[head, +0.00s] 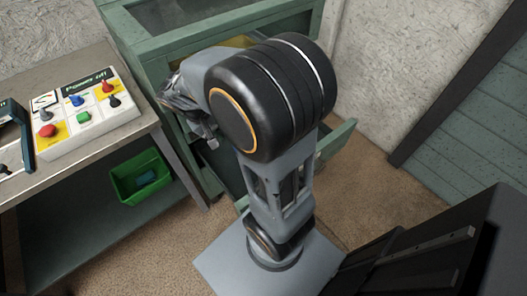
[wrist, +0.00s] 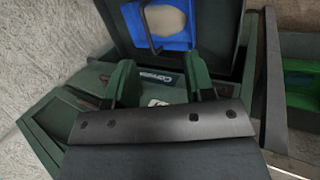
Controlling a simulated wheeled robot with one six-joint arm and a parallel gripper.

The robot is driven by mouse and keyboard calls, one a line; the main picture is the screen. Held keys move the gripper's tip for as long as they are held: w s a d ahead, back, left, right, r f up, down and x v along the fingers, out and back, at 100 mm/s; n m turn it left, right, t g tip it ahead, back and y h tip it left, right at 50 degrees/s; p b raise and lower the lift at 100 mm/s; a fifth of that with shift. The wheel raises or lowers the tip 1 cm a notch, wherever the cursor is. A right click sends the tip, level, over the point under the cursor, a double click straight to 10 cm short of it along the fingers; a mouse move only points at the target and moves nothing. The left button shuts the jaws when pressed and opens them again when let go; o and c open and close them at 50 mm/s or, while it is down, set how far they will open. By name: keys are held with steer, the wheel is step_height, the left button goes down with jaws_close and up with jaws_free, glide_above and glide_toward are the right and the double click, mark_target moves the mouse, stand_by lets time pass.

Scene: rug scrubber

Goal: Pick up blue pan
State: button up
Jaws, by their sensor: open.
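A blue item that looks like the blue pan (wrist: 176,40) shows at the top of the wrist view, partly cut off by the frame edge. A beige rounded thing (wrist: 166,20) and a dark bent handle or rod lie over it. It sits inside a dark green drawer or box (wrist: 218,40). My gripper (wrist: 163,84) is open, with its two dark green fingers apart and nothing clearly held between them. The blue item is beyond the fingertips. In the head view my gripper (head: 187,105) is near the green cabinet, mostly behind my arm, and no blue pan shows.
The green cabinet (head: 150,45) has an open drawer (head: 338,138). A workbench (head: 100,145) at left bears a control panel (head: 85,112), with a green bin (head: 140,178) below. A labelled item (wrist: 160,76) lies behind the fingers. Brown floor (head: 385,205) is clear at right.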

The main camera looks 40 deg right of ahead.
steer(key=w+d+f+g+h+b, duration=0.1)
steer(key=w+d+f+h+b, duration=0.3)
steer(key=f, duration=0.6)
steer(key=w+d+f+g+h+b, duration=0.1)
steer(key=w+d+f+h+b, duration=0.3)
steer(key=f, duration=0.6)
steer(key=w+d+f+g+h+b, duration=0.1)
steer(key=w+d+f+h+b, duration=0.3)
steer(key=f, duration=0.7)
steer(key=shift+m+t, duration=0.3)
steer(key=shift+m, duration=0.1)
steer(key=shift+s+r+b+x, duration=0.15)
steer(key=shift+b+x, duration=0.25)
steer(key=shift+x, duration=2.1)
steer(key=shift+s+b+x, duration=0.15)
steer(key=shift+b+x, duration=0.25)
steer(key=shift+x, duration=2.1)
steer(key=shift+s+r+b+x, duration=0.15)
steer(key=shift+b+x, duration=0.25)
steer(key=shift+x, duration=2.1)
steer(key=shift+a, duration=0.1)
jaws_close()
